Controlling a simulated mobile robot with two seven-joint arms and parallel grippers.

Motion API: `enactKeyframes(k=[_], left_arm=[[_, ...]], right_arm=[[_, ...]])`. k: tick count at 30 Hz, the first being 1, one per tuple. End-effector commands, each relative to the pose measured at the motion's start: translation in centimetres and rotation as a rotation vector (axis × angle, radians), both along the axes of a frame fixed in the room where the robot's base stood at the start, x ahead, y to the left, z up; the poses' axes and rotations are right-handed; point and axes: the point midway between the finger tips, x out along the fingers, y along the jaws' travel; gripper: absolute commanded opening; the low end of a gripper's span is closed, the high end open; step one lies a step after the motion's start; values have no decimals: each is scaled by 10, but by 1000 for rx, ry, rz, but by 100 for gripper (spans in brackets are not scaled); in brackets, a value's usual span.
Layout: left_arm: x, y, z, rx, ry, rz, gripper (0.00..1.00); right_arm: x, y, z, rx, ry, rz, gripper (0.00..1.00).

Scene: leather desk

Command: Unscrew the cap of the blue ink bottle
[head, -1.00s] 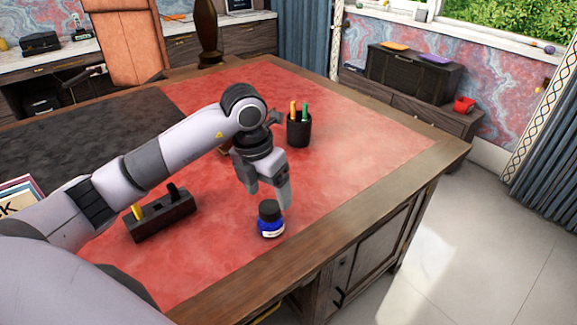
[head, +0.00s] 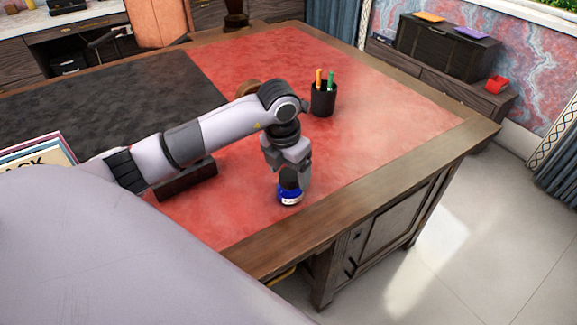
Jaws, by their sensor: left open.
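The blue ink bottle (head: 289,198) stands upright on the red leather top of the desk, near its front edge. My left gripper (head: 290,184) points down over the bottle, with its fingers around the cap. The cap is mostly hidden by the fingers, and I cannot tell whether they touch it. The left gripper is open. My right gripper is not in the head view.
A black pen cup (head: 323,100) with an orange and a green pen stands behind the gripper. A dark pen holder (head: 186,182) lies under my left arm. Books (head: 40,150) are at the left. The red desk top (head: 390,110) is clear to the right.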

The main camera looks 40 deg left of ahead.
Motion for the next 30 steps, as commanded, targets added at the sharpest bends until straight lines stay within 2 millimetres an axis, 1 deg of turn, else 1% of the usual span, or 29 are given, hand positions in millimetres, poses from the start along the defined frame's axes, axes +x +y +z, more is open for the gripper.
enactKeyframes(k=[1,2,3,5,6,27,30], left_arm=[[0,0,0,0,0,0,78],[0,0,0,-1,0,0,68],[0,0,0,-1,0,0,55],[0,0,0,-1,0,0,36],[0,0,0,-1,0,0,23],[0,0,-2,-1,0,0,22],[0,0,-2,-1,1,26,22]], right_arm=[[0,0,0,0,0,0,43],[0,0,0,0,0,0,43],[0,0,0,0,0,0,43],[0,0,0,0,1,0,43],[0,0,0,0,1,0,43],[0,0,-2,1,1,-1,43],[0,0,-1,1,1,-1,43]])
